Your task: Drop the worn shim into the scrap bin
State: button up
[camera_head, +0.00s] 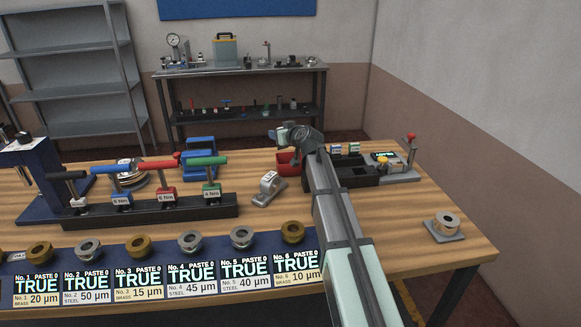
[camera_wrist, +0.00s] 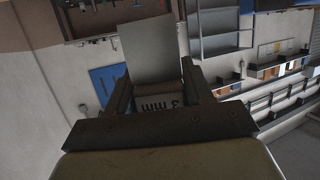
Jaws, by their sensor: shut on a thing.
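My gripper (camera_head: 280,134) is at the end of the arm, raised above the table at the back, just above and behind the small red bin in the head view. The red bin (camera_head: 285,168), apparently the scrap bin, stands on the table, partly hidden by my arm. In the wrist view my gripper (camera_wrist: 157,88) is shut on a flat grey plate (camera_wrist: 150,48), apparently the worn shim. The plate sticks out past the fingers, and a light part with an upside-down "3 mm" mark shows between them. The wrist view does not show the bin.
A dark tray (camera_head: 357,174) and a device with a red-knobbed lever (camera_head: 409,146) stand right of my arm. A rack of torque handles (camera_head: 150,210) and a small grey block (camera_head: 268,186) stand left. Several ring gauges line the front. The right table corner holds a spool (camera_head: 446,224).

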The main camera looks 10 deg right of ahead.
jog(key=d+m+h, duration=0.1)
jog(key=d+r+m+h, duration=0.1)
jog(key=d+h, duration=0.1)
jog(key=d+m+h, duration=0.1)
jog(key=shift+w+d+r+m+t+h, duration=0.4)
jog(key=shift+f, duration=0.1)
jog(key=shift+f, duration=2.95)
jog(key=o, duration=1.1)
jog(key=shift+o, duration=0.2)
